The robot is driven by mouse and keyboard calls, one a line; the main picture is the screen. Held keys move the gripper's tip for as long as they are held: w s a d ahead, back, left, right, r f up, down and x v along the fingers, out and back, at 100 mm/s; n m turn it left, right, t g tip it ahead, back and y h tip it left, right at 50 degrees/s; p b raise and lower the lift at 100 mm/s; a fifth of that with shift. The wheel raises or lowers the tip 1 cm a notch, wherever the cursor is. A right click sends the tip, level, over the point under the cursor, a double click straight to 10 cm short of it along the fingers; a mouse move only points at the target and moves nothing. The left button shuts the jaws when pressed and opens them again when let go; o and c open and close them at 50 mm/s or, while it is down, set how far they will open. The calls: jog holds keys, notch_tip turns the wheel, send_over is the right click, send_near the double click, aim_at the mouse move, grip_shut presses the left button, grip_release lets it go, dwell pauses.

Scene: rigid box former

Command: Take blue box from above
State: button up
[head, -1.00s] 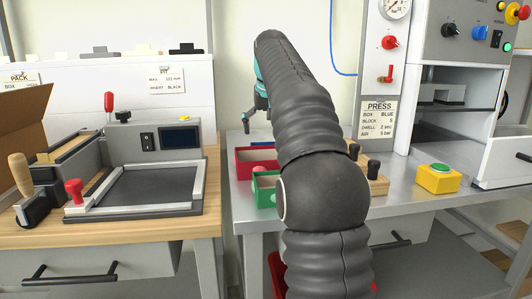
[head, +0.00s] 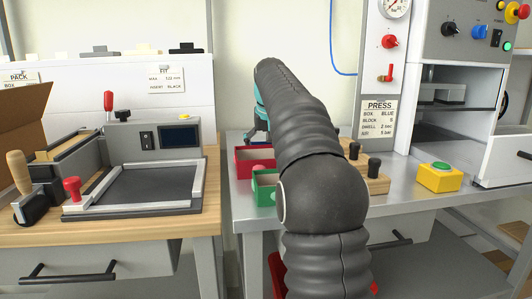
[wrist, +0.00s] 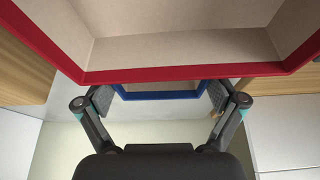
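The blue box (wrist: 160,95) shows in the wrist view as an open box with a blue rim and pale inside, beyond the red box. My gripper (wrist: 159,100) is open, with one finger at each side of the blue box's rim; I cannot tell whether they touch it. In the head view my gripper (head: 256,133) points down behind the red box (head: 244,166), its tips partly hidden by my arm. The blue box is hidden there.
The red box fills the top of the wrist view, close to my fingers. A green box (head: 265,197) stands in front of it on the grey table (head: 440,203). A wooden block with dark knobs (head: 374,184) and a yellow button box (head: 440,179) stand to the right.

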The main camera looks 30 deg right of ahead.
jog(key=shift+c, duration=1.4)
